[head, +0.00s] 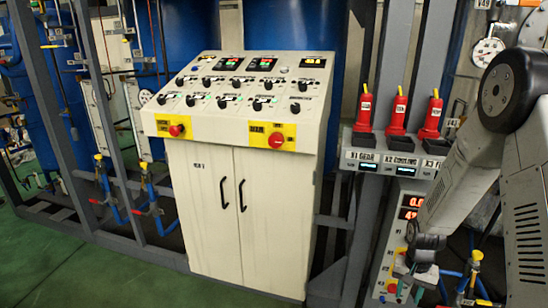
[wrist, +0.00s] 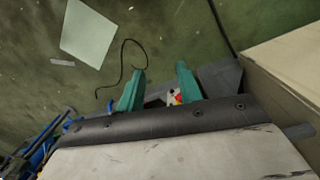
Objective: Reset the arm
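My gripper (head: 411,284) hangs low at the right of the head view, in front of the lower part of the grey panel with red digital displays (head: 410,207). In the wrist view its two green fingers (wrist: 160,76) stand apart with nothing held between them. A small red, yellow and white item (wrist: 174,97) shows between and beyond the fingers, partly hidden by the gripper body. My arm comes down from the right edge of the head view.
A cream control cabinet (head: 240,215) with knobs and red stop buttons stands in the centre. Red-handled devices (head: 397,112) sit in holders left of my arm. Blue pipes and valves (head: 470,285) are close to my gripper. Green floor (head: 60,265) is open at left; a pale sheet (wrist: 88,33) and dark cable (wrist: 122,62) lie on it.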

